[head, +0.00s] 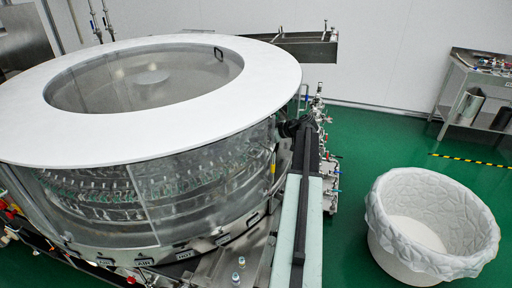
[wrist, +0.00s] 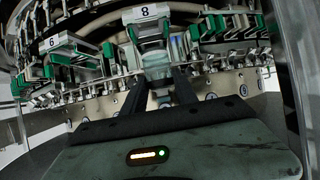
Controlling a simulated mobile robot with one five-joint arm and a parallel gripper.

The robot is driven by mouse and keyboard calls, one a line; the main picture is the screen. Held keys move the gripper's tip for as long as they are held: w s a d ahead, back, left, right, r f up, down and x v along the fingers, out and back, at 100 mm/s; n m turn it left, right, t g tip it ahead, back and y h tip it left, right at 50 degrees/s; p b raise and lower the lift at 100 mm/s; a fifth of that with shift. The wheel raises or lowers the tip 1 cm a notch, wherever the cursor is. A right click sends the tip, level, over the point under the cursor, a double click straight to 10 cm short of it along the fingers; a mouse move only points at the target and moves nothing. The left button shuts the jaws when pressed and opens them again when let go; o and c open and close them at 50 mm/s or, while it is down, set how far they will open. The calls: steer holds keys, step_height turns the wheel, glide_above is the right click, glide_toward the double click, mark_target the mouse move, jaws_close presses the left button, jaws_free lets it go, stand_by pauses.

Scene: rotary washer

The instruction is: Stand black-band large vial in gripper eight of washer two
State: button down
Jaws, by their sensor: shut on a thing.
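In the wrist view my gripper (wrist: 163,82) reaches into the washer, its two dark fingers shut on a clear glass vial (wrist: 154,60). The vial is partly hidden by the fingers, and no black band can be made out. It is right at the washer gripper marked 8 (wrist: 147,14), between green-padded jaws. I cannot tell whether it is seated there or only in front. In the head view the round washer (head: 215,130) with its white top ring fills the left. My gripper cannot be made out there.
A washer gripper labelled 6 or 9 (wrist: 54,43) is at the left in the wrist view. Two small vials (head: 236,277) stand on the metal ledge by the washer. A lined white bin (head: 385,225) and a steel table (head: 455,75) stand at the right, with green floor between.

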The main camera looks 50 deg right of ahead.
step_height(320, 180, down, 4)
steer(key=b, duration=0.4)
steer(key=shift+f, duration=0.1)
steer(key=shift+w, duration=0.2)
steer(key=shift+r, duration=0.2)
steer(key=shift+f, duration=0.1)
steer(key=c, duration=1)
jaws_free()
steer(key=shift+o, duration=0.2)
